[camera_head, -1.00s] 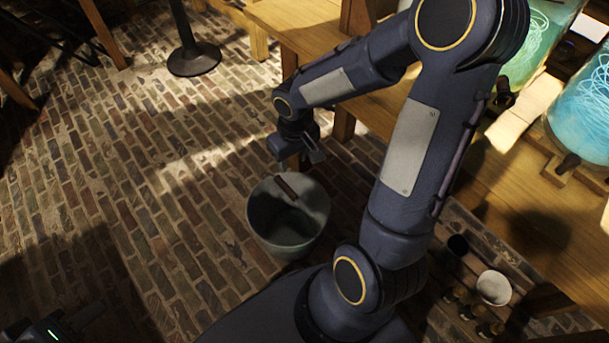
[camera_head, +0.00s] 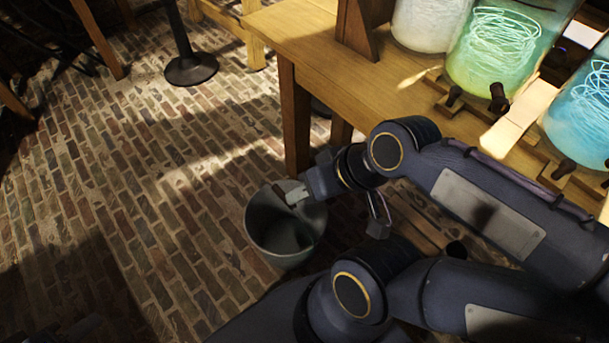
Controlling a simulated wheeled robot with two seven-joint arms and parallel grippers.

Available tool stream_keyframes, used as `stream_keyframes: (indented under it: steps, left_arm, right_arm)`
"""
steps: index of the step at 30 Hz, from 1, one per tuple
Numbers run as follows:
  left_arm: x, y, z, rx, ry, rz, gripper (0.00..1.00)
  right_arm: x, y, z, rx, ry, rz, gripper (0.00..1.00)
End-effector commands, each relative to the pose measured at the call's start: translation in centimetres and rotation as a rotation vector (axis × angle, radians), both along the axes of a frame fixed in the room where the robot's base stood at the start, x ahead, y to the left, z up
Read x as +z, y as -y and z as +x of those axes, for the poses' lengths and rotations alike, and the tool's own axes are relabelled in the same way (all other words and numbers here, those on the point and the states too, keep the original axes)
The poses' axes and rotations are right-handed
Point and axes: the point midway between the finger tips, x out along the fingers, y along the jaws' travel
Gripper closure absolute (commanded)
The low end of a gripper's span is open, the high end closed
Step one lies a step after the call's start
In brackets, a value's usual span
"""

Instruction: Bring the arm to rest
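My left arm shows in the head view, folded low on the right, with its wrist above the floor. My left gripper (camera_head: 294,193) is at the end of this wrist, over the upper rim of a grey bucket (camera_head: 285,243) in the picture. It is small and seen side-on, so the gap between its fingers is not clear. I see nothing held in it. Whether it touches the bucket cannot be told. My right gripper is not in view.
A wooden table (camera_head: 300,30) stands at the upper right. Glass jars with glowing coils, one green (camera_head: 495,45) and one blue (camera_head: 585,115), stand on it near my arm. A dark round post base (camera_head: 191,69) stands at the upper left. The brick floor on the left is clear.

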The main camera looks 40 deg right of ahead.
Motion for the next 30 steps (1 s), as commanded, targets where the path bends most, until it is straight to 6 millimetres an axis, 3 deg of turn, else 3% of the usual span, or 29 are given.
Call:
stream_keyframes:
  steps: [5, 8, 24, 27, 30]
  left_arm:
    - [2.2, 0.0, 0.0, 0.000, 0.000, 0.000, 0.64]
    - [4.9, 0.0, 0.0, 0.000, 0.000, 0.000, 0.64]
    - [27.2, 0.0, 0.0, 0.000, 0.000, 0.000, 0.64]
    - [29.8, 0.0, 0.0, 0.000, 0.000, 0.000, 0.64]
    - [30.7, 0.0, 0.0, 0.000, 0.000, 0.000, 0.64]
  right_arm:
    - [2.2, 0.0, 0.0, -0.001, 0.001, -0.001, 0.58]
    - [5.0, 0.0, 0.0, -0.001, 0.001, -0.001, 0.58]
    - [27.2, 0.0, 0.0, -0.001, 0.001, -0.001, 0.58]
    - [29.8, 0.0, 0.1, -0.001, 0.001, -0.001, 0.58]
    - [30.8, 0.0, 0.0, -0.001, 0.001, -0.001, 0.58]
